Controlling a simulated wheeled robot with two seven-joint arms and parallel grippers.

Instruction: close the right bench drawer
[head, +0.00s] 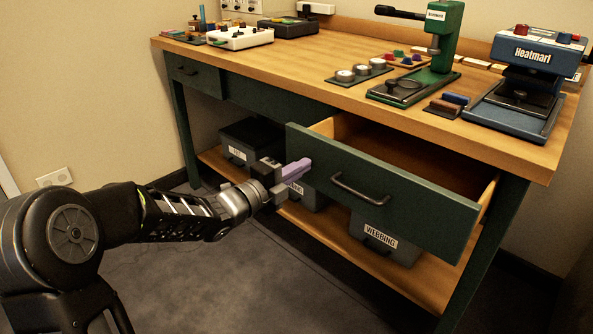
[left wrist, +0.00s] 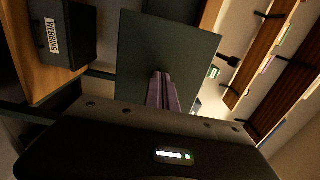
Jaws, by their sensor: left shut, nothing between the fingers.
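The right bench drawer (head: 400,200) is pulled well out from under the bench top. It has a dark green front with a black bar handle (head: 362,190), and its wooden inside shows. My left gripper (head: 297,168) has its pale purple fingers shut and empty at the left part of the drawer front, left of the handle. The tips look close to or against the front; I cannot tell if they touch. In the left wrist view the shut fingers (left wrist: 162,92) point at the green drawer front (left wrist: 165,50). My right gripper is not in view.
The wooden bench top (head: 330,110) carries a green press (head: 440,50), a blue heat press (head: 535,70) and small trays. Dark bins, one labelled WEBBING (head: 385,235), stand on the lower shelf (head: 425,280). The left drawer (head: 193,72) is shut. The floor in front is clear.

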